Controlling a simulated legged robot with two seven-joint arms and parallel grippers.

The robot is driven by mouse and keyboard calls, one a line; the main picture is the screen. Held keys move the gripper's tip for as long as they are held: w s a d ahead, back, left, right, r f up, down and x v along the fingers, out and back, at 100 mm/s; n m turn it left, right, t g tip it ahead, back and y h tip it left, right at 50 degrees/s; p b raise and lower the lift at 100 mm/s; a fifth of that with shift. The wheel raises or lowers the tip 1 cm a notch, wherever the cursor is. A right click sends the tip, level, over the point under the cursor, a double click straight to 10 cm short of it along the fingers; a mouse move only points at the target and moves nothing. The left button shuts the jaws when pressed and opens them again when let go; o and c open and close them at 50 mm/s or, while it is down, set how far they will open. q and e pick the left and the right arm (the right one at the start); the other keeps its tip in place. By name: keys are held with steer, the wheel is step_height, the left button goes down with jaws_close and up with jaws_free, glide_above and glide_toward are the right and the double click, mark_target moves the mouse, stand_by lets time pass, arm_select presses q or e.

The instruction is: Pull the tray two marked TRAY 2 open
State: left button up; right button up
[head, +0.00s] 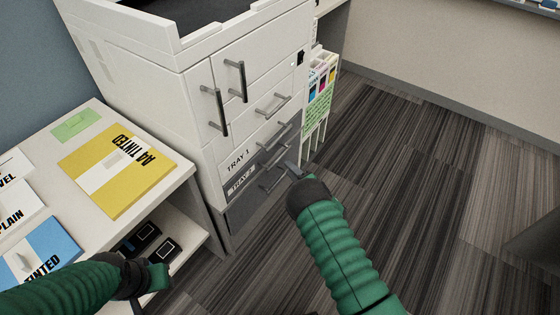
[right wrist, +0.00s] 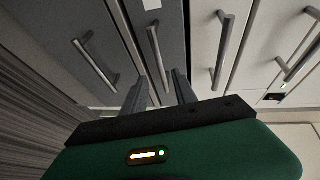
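The white printer cabinet has stacked drawers. The grey drawer front marked TRAY 2 (head: 241,183) sits below the white TRAY 1 (head: 237,160) and looks closed. My right gripper (head: 288,167) is at the grey fronts. In the right wrist view its two fingers (right wrist: 159,90) are apart, with a metal bar handle (right wrist: 155,45) on a dark front between them; I cannot tell whether they touch it. This looks like the TRAY 2 handle. My left gripper (head: 150,277) is low at the left, by the side table; its fingers are unclear.
A side table (head: 185,170) at left holds yellow and blue paper packs, with dark items on its lower shelf. Another dark drawer with a handle (right wrist: 95,62) lies beside it in the wrist view. A coloured cartridge rack (head: 320,85) stands right of the printer. Carpet in front is clear.

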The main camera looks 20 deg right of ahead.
mark_target(280, 157)
steer(key=b+x, duration=0.3)
steer(key=x, duration=0.5)
steer(key=shift+w+f, duration=0.1)
steer(key=shift+w, duration=0.1)
steer(key=shift+w+a, duration=0.15)
steer(key=shift+c, duration=0.5)
jaws_close()
